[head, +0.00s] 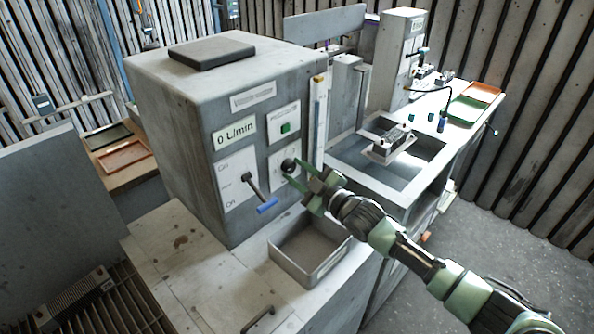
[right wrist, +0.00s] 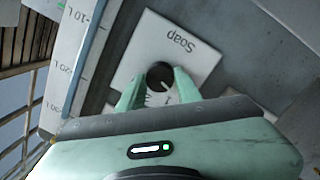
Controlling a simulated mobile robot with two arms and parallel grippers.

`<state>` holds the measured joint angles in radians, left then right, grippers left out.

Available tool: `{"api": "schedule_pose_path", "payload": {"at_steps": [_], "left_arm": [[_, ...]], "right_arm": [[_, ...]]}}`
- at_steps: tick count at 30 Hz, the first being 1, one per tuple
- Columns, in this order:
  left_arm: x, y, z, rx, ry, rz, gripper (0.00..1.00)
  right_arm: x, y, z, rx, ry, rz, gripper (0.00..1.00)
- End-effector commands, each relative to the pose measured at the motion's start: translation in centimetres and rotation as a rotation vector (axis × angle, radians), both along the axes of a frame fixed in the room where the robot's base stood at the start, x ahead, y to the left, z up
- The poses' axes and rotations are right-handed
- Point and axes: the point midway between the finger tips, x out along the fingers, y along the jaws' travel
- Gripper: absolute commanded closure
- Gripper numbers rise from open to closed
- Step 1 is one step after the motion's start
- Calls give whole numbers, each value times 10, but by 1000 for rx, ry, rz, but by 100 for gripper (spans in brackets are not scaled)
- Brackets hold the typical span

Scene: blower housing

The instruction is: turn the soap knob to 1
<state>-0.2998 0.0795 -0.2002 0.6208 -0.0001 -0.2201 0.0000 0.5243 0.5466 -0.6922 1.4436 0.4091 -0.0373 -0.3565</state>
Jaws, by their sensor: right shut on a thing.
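The soap knob (head: 289,166) is a small round black knob on a light plate on the front of the grey machine box (head: 186,135). In the right wrist view the knob (right wrist: 159,75) sits on a plate (right wrist: 172,49) marked "Soap", seen upside down, with a pale pointer line. My right gripper (right wrist: 157,86) has its green fingers on either side of the knob, shut on it. In the head view the right gripper (head: 303,182) reaches the knob from the right. The fingers partly cover the dial's numbers. My left gripper is not in view.
An open metal tray (head: 309,247) lies below. A sink (head: 392,160) is at right.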

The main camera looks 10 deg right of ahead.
Motion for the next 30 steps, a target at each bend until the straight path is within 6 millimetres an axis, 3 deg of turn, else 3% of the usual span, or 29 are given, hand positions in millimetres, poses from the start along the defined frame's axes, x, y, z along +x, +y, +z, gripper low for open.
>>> {"api": "schedule_pose_path", "payload": {"at_steps": [15,30], "left_arm": [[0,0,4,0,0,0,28],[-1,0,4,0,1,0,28]], "right_arm": [[0,0,0,314,211,0,100],[0,-1,0,402,268,-1,100]]}}
